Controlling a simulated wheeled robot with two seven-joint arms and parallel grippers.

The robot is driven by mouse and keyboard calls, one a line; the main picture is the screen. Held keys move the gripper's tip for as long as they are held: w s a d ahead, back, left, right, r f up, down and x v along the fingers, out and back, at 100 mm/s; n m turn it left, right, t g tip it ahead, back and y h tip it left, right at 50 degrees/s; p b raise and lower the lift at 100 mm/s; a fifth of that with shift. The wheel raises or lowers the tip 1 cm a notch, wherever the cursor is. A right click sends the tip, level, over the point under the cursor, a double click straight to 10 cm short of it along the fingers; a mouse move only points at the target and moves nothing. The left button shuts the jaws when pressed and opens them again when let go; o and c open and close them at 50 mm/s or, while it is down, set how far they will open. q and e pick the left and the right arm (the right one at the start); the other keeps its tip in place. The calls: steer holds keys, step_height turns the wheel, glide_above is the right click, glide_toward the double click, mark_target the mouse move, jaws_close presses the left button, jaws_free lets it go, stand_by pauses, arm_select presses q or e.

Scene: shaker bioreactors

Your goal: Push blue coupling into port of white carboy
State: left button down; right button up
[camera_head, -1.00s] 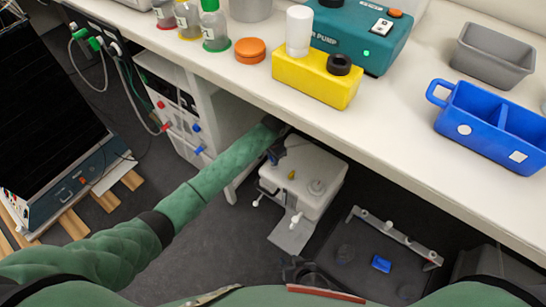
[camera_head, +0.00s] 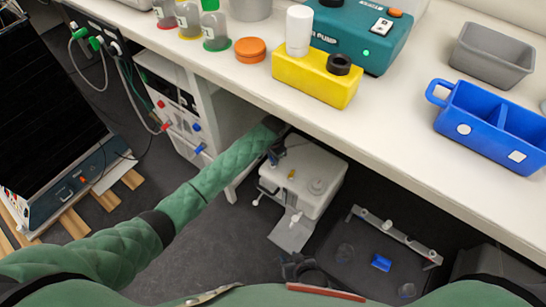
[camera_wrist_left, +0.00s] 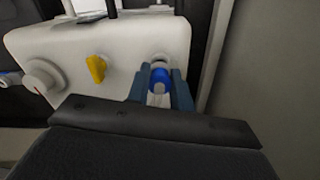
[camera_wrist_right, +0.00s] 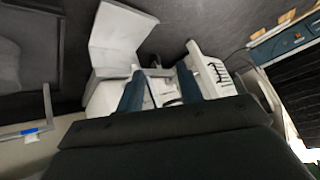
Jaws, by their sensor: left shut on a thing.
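The white carboy (camera_head: 305,178) stands on the floor under the bench. It also shows in the left wrist view (camera_wrist_left: 120,45), with a yellow part and a round knob on it. My left gripper (camera_head: 277,152) reaches to its back left corner. In the left wrist view my left gripper (camera_wrist_left: 161,88) is shut on the blue coupling (camera_wrist_left: 160,77). The coupling lines up with the round port (camera_wrist_left: 160,58) and looks close against it; how deep it sits is unclear. My right gripper (camera_wrist_right: 160,80) is open and apparently empty, with white parts beyond its fingers.
The bench (camera_head: 400,135) overhangs the carboy and my left arm. A dark tray (camera_head: 365,255) with a blue piece (camera_head: 381,262) lies to the carboy's right. A white cabinet (camera_head: 185,115) stands to the left. A grey wall (camera_wrist_left: 265,90) runs close beside my left gripper.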

arm_select(q)
steer(key=shift+f, duration=0.25)
arm_select(e)
steer(key=shift+r, duration=0.25)
stand_by(0.6)
arm_select(q)
steer(key=shift+p, duration=0.55)
steer(key=shift+f, duration=0.2)
arm_select(e)
steer(key=shift+r, duration=0.55)
arm_select(q)
steer(key=shift+f, duration=0.1)
arm_select(e)
steer(key=shift+f, duration=0.1)
